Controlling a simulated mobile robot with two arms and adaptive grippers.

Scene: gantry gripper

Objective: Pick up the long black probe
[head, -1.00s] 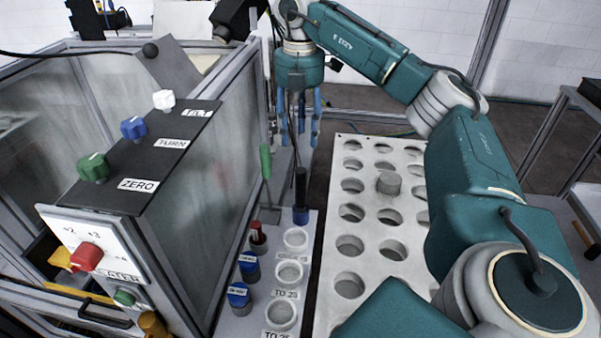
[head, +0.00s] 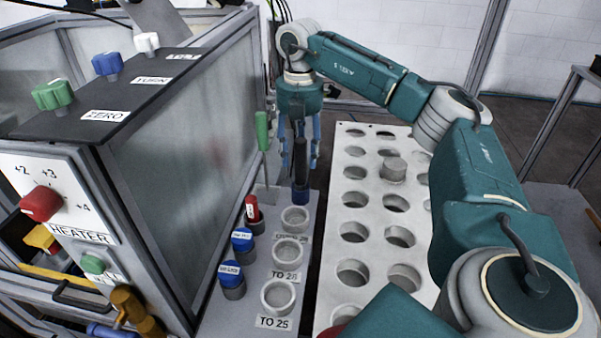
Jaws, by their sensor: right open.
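The long black probe (head: 301,160) stands upright at the far end of the narrow grey shelf (head: 230,311), with its lower end in a dark blue holder. My right gripper (head: 300,152) is open and points down at the probe. Its blue fingers show on either side of the probe's upper part, and I cannot tell whether they touch it. The gripper's far side is hidden. My left gripper is not in view.
A green-handled tool (head: 263,132) stands left of the probe. Red-capped (head: 252,209) and blue-capped jars and white cups (head: 279,296) line the shelf. A white rack with round holes (head: 326,258) lies right. The glass-walled cabinet (head: 205,143) stands left.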

